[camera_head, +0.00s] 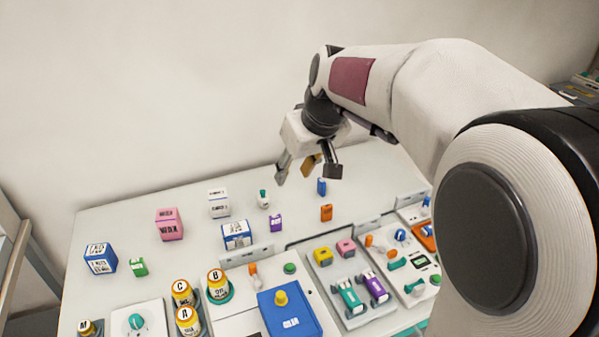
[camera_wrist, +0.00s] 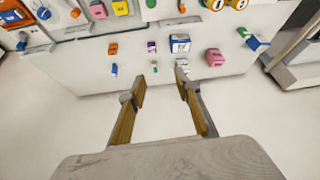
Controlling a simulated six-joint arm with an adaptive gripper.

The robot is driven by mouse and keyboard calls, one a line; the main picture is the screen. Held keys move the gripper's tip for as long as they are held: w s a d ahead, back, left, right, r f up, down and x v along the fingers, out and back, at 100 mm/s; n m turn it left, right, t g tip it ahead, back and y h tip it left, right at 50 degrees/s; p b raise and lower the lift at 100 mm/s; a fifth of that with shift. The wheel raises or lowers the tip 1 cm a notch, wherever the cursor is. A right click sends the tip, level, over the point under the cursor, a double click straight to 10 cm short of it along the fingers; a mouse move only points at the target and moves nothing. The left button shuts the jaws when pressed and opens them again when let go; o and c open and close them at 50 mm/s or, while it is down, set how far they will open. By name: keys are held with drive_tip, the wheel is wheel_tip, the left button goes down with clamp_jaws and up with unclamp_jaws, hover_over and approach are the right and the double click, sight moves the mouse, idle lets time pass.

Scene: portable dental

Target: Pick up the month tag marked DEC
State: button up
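Several small coloured tag-like blocks stand on the white table: blue (camera_head: 322,187), orange (camera_head: 326,213), purple (camera_head: 276,223) and green (camera_head: 138,267). Their lettering is too small to read, so I cannot tell which is marked DEC. In the wrist view the blue (camera_wrist: 114,70), orange (camera_wrist: 113,48) and purple (camera_wrist: 151,47) blocks lie beyond my fingers. My gripper (camera_head: 307,171) is open and empty above the back of the table, near the blue block in the head view. Its spread fingers also show in the wrist view (camera_wrist: 158,93).
Pink (camera_head: 170,226), white (camera_head: 219,204) and blue-white (camera_head: 236,235) boxes stand left of the purple block. A small green-topped bottle (camera_head: 263,199) is nearby. Labelled jars (camera_head: 218,285), a blue case (camera_head: 290,318) and trays (camera_head: 350,305) crowd the front.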

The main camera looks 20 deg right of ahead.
drive_tip(key=w+d+f, duration=0.3)
drive_tip(key=w+d, duration=0.1)
drive_tip(key=w, duration=0.4)
drive_tip(key=n, duration=0.1)
approach(323, 181)
drive_tip(key=f, duration=0.1)
drive_tip(key=w+f, duration=0.1)
drive_tip(key=f, duration=0.1)
drive_tip(key=shift+w+d+t, duration=0.15)
drive_tip(key=shift+d+t, duration=0.1)
drive_tip(key=shift+t, duration=0.15)
drive_tip(key=shift+f, duration=0.1)
drive_tip(key=shift+x, duration=1.25)
drive_tip(key=shift+w+a, duration=0.1)
drive_tip(key=shift+a, duration=0.05)
drive_tip(key=shift+a+x, duration=0.15)
drive_tip(key=shift+x, duration=1.1)
drive_tip(key=shift+a+x, duration=0.15)
drive_tip(key=shift+x, duration=1.1)
